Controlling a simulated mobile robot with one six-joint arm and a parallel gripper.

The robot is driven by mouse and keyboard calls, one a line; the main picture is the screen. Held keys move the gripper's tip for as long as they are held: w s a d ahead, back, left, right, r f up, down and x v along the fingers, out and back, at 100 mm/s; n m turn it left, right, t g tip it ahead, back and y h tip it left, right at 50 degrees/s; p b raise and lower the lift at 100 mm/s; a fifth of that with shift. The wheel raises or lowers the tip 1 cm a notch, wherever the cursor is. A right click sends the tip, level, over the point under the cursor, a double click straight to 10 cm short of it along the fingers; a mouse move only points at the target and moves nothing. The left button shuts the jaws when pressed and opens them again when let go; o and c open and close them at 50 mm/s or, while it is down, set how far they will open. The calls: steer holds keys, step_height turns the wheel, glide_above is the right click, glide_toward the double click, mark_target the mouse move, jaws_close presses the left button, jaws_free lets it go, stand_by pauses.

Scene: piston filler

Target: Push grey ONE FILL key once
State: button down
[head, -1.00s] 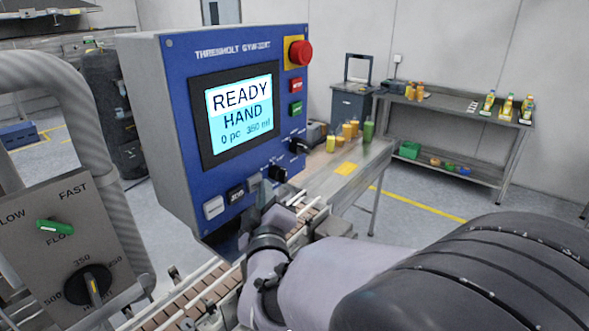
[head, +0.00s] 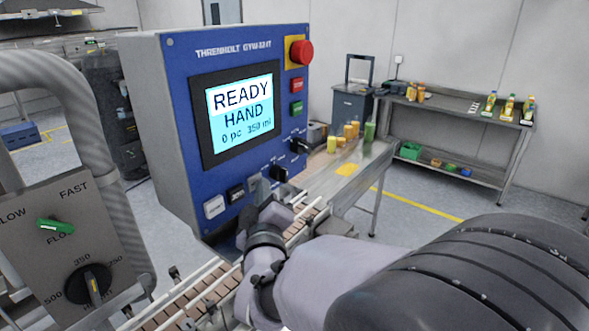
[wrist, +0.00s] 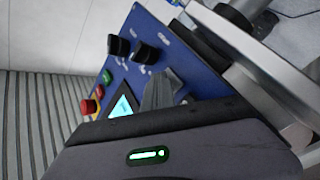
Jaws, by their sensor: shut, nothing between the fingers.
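The blue control panel (head: 180,120) shows READY, HAND, 0 pc and 350 ml on its lit screen (head: 240,113). A pale grey key (head: 214,207) and a black key (head: 236,192) sit in its bottom row; their lettering is too small to read. My gripper (head: 262,193) is shut and empty, with its tips close to the panel just right of the black key. The tips cover that part of the row, so a grey key there is hidden or blends with them. In the wrist view the shut fingers (wrist: 162,90) point at the panel; contact cannot be told.
Two black selector knobs (head: 279,173) stand right of the tips. A red stop button (head: 301,51) is at the panel's upper right. A conveyor (head: 190,304) runs below my gripper. A grey box with a green knob (head: 56,225) and a pipe stand at left.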

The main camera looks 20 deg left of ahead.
steer(key=shift+s+d+b, duration=0.3)
steer(key=shift+d+b, duration=0.2)
steer(key=shift+d, duration=0.25)
steer(key=shift+s+d+b, duration=0.35)
steer(key=shift+d, duration=0.4)
steer(key=shift+s+d+b, duration=0.3)
steer(key=shift+d+b, duration=0.1)
steer(key=shift+d, duration=0.4)
steer(key=shift+s+d+b, duration=0.35)
steer(key=shift+d, duration=0.5)
